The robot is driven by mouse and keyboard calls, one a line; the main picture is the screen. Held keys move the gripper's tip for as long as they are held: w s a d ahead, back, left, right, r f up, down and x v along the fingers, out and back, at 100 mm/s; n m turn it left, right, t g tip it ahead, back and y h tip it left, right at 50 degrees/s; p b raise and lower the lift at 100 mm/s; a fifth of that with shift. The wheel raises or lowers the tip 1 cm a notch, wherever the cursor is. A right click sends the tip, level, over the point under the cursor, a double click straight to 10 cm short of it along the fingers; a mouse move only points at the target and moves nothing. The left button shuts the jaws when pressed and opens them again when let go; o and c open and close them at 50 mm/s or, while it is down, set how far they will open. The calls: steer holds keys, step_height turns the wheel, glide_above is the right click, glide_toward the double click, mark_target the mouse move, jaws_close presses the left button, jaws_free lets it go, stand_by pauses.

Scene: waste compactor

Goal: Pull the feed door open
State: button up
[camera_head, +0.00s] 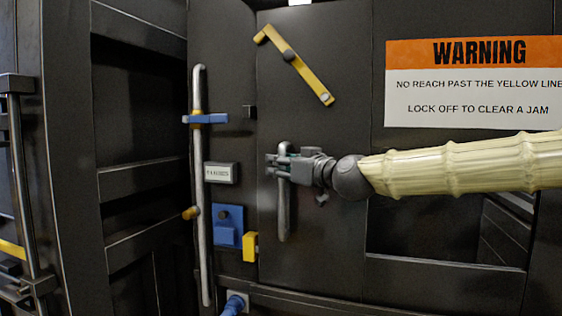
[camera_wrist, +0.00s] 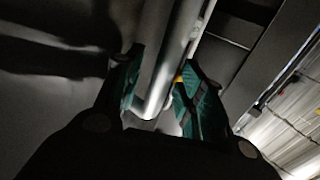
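The feed door (camera_head: 325,225) is a dark flat panel and looks closed. It carries a short vertical grey handle (camera_head: 283,215). My gripper (camera_head: 277,165) is at the upper part of this handle, reaching in from the right. In the wrist view, the metal handle (camera_wrist: 172,65) runs between my two green-lined fingers (camera_wrist: 160,95). Narrow gaps seem to show beside the bar, so the fingers look open around it. The darkness hides any exact contact.
A yellow lever (camera_head: 297,66) sits slanted at the door's top. Left of the door, a long vertical rod (camera_head: 200,150) passes a blue bracket (camera_head: 206,119). A blue plate (camera_head: 228,226) and yellow block (camera_head: 250,247) sit lower. A warning sign (camera_head: 478,82) hangs above a dark opening (camera_head: 430,228).

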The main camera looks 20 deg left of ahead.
steer(key=shift+w+a, duration=0.1)
steer(key=shift+a, duration=0.05)
jaws_close()
